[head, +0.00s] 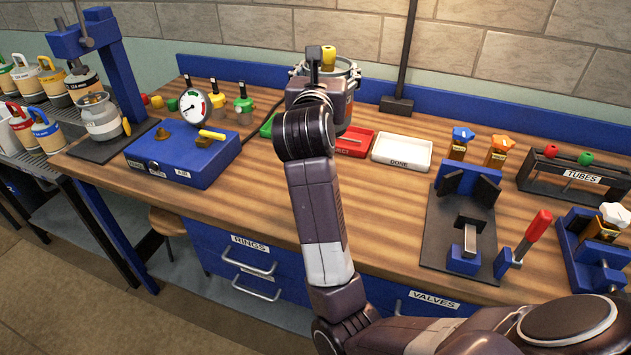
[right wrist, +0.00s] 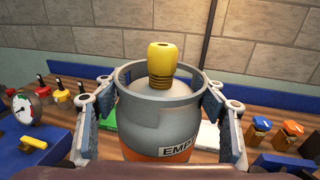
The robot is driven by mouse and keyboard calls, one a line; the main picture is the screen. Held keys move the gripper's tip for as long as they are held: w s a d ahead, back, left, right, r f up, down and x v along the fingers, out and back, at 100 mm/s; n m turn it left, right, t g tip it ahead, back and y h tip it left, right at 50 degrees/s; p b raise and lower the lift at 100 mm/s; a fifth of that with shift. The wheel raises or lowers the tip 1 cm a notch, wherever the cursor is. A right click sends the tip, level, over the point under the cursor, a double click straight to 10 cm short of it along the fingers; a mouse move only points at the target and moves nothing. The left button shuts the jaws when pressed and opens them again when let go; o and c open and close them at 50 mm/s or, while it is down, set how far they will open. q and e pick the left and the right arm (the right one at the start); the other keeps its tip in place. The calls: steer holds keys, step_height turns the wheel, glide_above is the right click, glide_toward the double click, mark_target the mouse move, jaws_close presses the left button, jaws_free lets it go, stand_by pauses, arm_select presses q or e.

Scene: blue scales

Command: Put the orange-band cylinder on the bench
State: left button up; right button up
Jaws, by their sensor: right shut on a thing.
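The orange-band cylinder (right wrist: 160,113) is grey with a ring collar, a yellow valve on top and an "EMPT..." label; its orange band shows at the bottom of the right wrist view. My right gripper (right wrist: 160,90) is shut on it, one finger on each side. In the head view the cylinder (head: 352,73) is mostly hidden behind my right gripper (head: 322,88), toward the back of the wooden bench (head: 260,205). Its base is hidden, so I cannot tell whether it touches the bench. The cylinder looks upright. My left gripper is out of view.
A blue gauge box (head: 180,158) and a blue press (head: 120,75) stand left. A red tray (head: 355,142) and white "DONE" tray (head: 402,152) lie by my gripper. A black fixture (head: 440,225) and tube rack (head: 575,170) stand right. Several cylinders fill a left rack.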

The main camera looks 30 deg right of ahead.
steer(key=shift+w, duration=0.15)
step_height(320, 180, down, 14)
steer(key=shift+a+r, duration=0.1)
steer(key=shift+f, duration=2.7)
steer(key=shift+f+b, duration=0.15)
steer(key=shift+b, duration=0.2)
steer(key=o, duration=2.1)
steer(key=shift+f, duration=0.1)
